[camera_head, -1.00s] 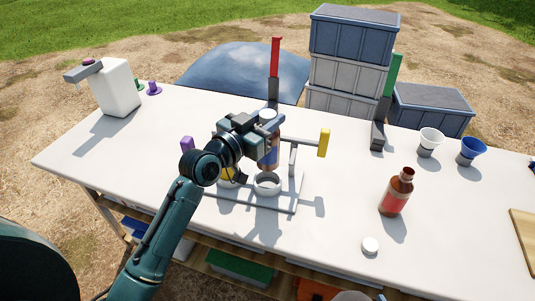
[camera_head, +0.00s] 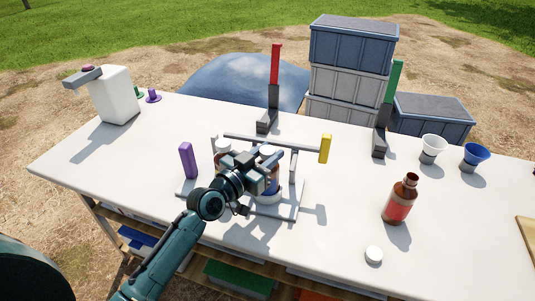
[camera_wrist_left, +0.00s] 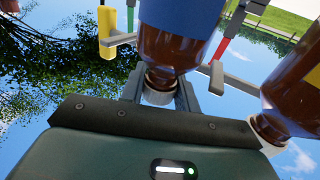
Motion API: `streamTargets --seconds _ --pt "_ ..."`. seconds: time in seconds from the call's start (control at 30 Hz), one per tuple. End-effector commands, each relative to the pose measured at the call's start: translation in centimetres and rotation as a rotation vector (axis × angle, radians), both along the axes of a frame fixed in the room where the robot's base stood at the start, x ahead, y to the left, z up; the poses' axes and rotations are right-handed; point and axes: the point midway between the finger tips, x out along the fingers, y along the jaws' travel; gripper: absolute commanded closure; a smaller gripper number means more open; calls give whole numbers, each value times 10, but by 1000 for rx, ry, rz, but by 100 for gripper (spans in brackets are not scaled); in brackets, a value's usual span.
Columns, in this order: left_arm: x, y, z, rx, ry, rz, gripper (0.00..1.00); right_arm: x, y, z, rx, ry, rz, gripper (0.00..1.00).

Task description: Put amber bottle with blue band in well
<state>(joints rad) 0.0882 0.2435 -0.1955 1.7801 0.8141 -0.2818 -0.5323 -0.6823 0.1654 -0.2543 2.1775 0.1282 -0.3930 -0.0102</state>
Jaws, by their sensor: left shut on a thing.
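The amber bottle with the blue band (camera_head: 272,187) is upright in the jaws of my left gripper (camera_head: 262,168). In the left wrist view its blue band and brown shoulder (camera_wrist_left: 175,45) fill the upper middle, with its white cap between my fingers. The white ring-shaped well (camera_head: 268,199) is directly under the bottle on the rack. The bottle's base is at the ring; I cannot tell whether it rests on the bottom. A second amber bottle (camera_wrist_left: 292,105) with a yellow band stands beside it, mostly hidden by my gripper in the head view. My right gripper is not in view.
The rack has a purple post (camera_head: 187,160), a yellow post (camera_head: 325,148) and a crossbar. An amber bottle with a red label (camera_head: 400,201) stands open on the right, near a loose white cap (camera_head: 374,254). White (camera_head: 433,146) and blue (camera_head: 474,154) cups stand behind it.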

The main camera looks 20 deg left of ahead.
Motion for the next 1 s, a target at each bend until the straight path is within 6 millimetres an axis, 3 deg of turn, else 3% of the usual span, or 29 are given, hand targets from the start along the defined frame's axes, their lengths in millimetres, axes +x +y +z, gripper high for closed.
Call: streamTargets --seconds 0.3,0.6,0.77,1.0 --pt "0 0 -1 0 0 0 47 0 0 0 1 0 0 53" --pt "-1 1 3 1 1 0 47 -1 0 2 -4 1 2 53" --pt "-24 10 0 4 2 0 47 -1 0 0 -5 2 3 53" --pt "-74 30 -1 4 3 -1 47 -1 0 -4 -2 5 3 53"
